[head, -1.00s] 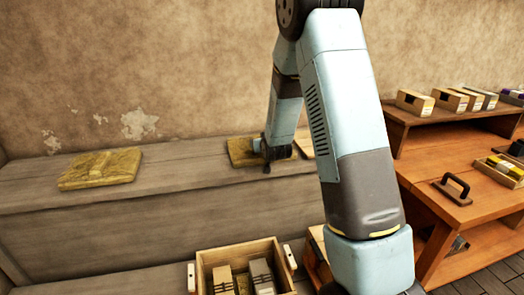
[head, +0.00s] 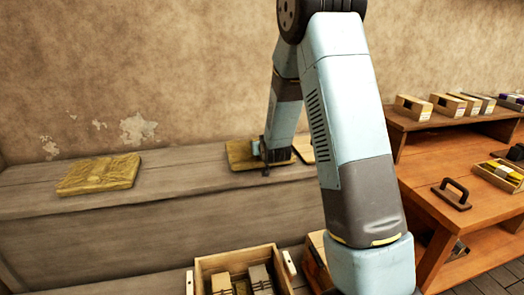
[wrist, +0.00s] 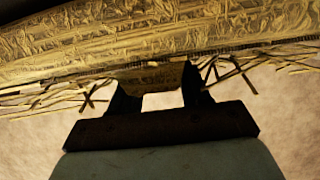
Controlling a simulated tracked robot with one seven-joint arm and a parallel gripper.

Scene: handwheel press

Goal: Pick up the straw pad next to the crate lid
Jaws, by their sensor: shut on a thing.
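A straw pad (head: 238,154) lies on the grey wooden ledge at the back, beside a pale wooden board, likely the crate lid (head: 304,147), which is mostly hidden behind my arm. My gripper (head: 267,167) is down at the pad's right part and hides some of it. In the wrist view the straw pad (wrist: 160,35) fills the top, with loose straws along its edge. There my gripper (wrist: 157,88) has its fingers on either side of a straw-coloured part of the pad and is shut on it. I cannot tell any gap between pad and ledge.
A second straw pad (head: 98,174) lies on the ledge at the left. An open wooden crate (head: 205,268) with wrapped blocks stands below, in front. An orange wooden bench (head: 440,215) with a handled block and boxes stands at the right. The ledge between the two pads is clear.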

